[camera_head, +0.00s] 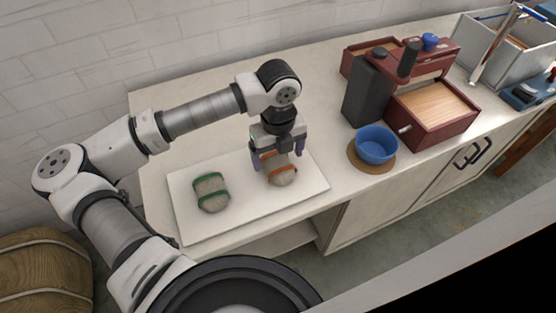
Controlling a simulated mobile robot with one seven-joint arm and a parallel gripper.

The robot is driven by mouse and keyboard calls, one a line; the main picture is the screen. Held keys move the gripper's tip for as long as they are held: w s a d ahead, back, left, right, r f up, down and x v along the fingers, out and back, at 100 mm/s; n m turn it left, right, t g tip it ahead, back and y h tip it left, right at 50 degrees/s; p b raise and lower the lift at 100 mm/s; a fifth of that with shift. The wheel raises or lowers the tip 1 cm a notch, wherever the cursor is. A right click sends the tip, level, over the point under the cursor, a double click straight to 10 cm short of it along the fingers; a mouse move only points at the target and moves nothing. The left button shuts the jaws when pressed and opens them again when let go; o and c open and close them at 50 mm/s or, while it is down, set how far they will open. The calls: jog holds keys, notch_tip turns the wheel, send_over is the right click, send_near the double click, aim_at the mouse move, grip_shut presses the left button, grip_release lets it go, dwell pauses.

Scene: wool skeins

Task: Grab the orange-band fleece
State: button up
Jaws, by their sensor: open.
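The orange-band fleece (283,177) is a grey-beige bundle with orange bands, lying on a white board (240,214) on the counter. My gripper (278,164) points down over it, with one finger on each side of the bundle. The jaws are open. I cannot tell whether either finger touches the fleece. The top of the bundle is partly hidden by the gripper. A similar bundle with green bands (210,192) lies on the same board, to the left and apart from the gripper.
A blue bowl (376,144) sits on a round brown mat (359,164) right of the board. Behind it stand a dark block (368,92) and a dark red wooden box (431,117). A grey bin (505,62) stands at the far right. The counter behind the board is clear.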

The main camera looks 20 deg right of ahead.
jog(key=shift+f, duration=1.05)
jog(key=c, duration=1.1)
